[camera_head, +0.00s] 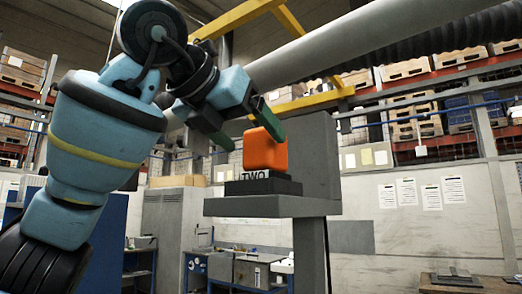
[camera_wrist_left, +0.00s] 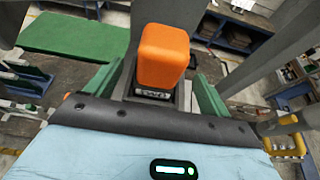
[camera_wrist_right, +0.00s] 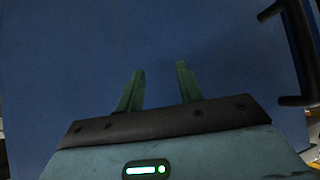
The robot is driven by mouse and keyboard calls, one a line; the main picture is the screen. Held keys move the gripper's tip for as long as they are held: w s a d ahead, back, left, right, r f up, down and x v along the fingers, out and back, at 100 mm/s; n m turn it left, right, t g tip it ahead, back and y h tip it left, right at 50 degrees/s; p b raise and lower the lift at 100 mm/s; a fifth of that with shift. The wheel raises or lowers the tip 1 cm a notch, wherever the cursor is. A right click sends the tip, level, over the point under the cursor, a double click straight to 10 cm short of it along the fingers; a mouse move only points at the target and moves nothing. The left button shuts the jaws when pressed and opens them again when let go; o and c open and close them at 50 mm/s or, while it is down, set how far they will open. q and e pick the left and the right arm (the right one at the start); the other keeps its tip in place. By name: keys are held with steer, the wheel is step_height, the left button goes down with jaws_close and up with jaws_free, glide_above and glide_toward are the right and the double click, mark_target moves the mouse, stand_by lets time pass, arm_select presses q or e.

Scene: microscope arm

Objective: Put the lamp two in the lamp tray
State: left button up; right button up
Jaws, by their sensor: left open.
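Lamp two is an orange rounded block (camera_head: 265,150) above a dark base with a "TWO" label, upright on a grey shelf (camera_head: 270,208). It also shows in the left wrist view (camera_wrist_left: 163,55), where its label is partly visible below the orange top. My left gripper (camera_head: 256,138) is open, its green fingers on either side of the orange block; I cannot tell whether they touch it. My right gripper (camera_wrist_right: 160,68) is open and empty before a plain blue surface, and is out of the head view. I cannot identify a lamp tray in any view.
A grey upright panel (camera_head: 314,155) stands close behind and right of the lamp. A large grey pipe (camera_head: 370,40) and yellow beams (camera_head: 300,103) pass above. A green flat surface (camera_wrist_left: 75,36) lies lower down in the left wrist view. A blue surface (camera_wrist_right: 150,35) with a dark handle faces my right gripper.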

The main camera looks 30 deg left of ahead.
arm_select(q)
steer(key=v, duration=0.6)
steer(key=shift+s, duration=0.25)
